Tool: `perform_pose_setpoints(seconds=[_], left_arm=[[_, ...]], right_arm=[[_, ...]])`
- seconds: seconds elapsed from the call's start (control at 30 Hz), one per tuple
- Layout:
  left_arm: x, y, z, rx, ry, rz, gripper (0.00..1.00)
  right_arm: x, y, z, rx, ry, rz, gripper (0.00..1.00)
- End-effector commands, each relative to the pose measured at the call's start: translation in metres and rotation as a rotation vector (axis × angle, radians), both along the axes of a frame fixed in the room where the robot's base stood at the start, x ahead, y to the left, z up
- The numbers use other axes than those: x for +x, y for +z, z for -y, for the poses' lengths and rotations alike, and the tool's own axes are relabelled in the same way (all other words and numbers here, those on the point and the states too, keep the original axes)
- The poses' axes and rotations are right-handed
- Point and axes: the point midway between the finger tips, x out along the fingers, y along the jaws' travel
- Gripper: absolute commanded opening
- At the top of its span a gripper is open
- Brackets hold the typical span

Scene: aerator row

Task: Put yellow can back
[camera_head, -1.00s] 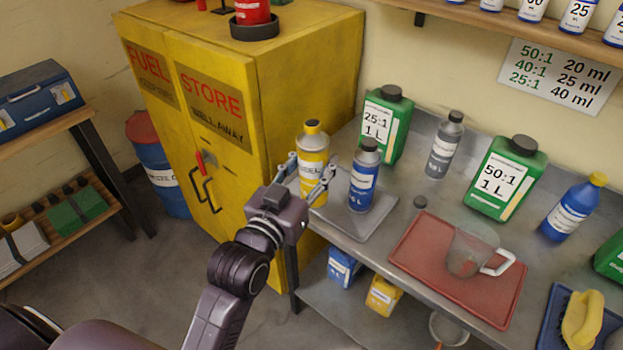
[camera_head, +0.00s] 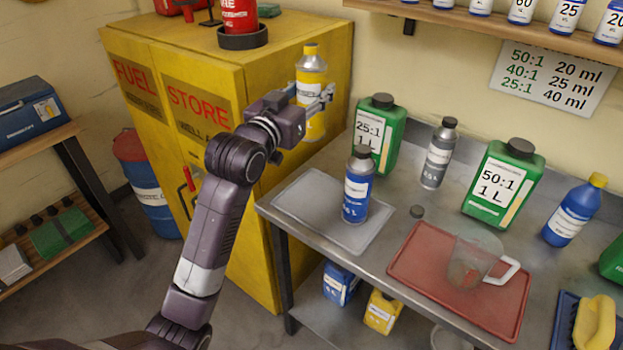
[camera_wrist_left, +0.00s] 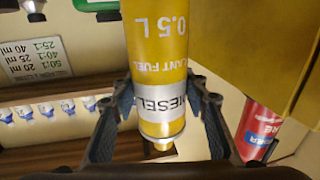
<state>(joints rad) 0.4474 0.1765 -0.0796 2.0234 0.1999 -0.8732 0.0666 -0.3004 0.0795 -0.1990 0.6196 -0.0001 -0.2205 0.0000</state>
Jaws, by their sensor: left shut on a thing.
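The yellow can (camera_head: 311,85) has a yellow cap and a silver label band. My left gripper (camera_head: 314,94) is shut on it and holds it upright in the air, above the back left of the bench and beside the yellow fuel store cabinet (camera_head: 296,40). In the left wrist view the can (camera_wrist_left: 158,60) stands between the two fingers (camera_wrist_left: 160,112), with "DIESEL" and "0.5 L" on it. The cabinet doors with their handles are partly hidden behind my left arm. My right gripper is not in view.
A red can (camera_head: 238,18) stands in a dark ring on the cabinet top. On the bench are a grey mat (camera_head: 298,200) with a blue can (camera_head: 357,186), green jugs (camera_head: 378,128), a grey bottle (camera_head: 438,155) and a red tray (camera_head: 420,262) with a clear jug.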

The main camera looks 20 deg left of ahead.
Motion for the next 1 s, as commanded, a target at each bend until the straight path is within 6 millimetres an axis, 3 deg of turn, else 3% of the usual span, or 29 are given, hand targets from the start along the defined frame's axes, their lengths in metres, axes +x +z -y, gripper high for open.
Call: perform_pose_setpoints(seconds=[0.03,0.4,1.0], left_arm=[[0.000,-0.015,0.000,-0.001,0.001,-0.009,0.12],[-0.001,-0.108,0.000,0.000,0.000,-0.006,0.12],[-0.001,-0.180,0.000,0.002,0.000,-0.001,0.12]], right_arm=[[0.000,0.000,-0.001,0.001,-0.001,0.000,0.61],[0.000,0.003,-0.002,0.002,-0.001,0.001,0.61],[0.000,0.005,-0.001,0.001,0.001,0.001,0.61]])
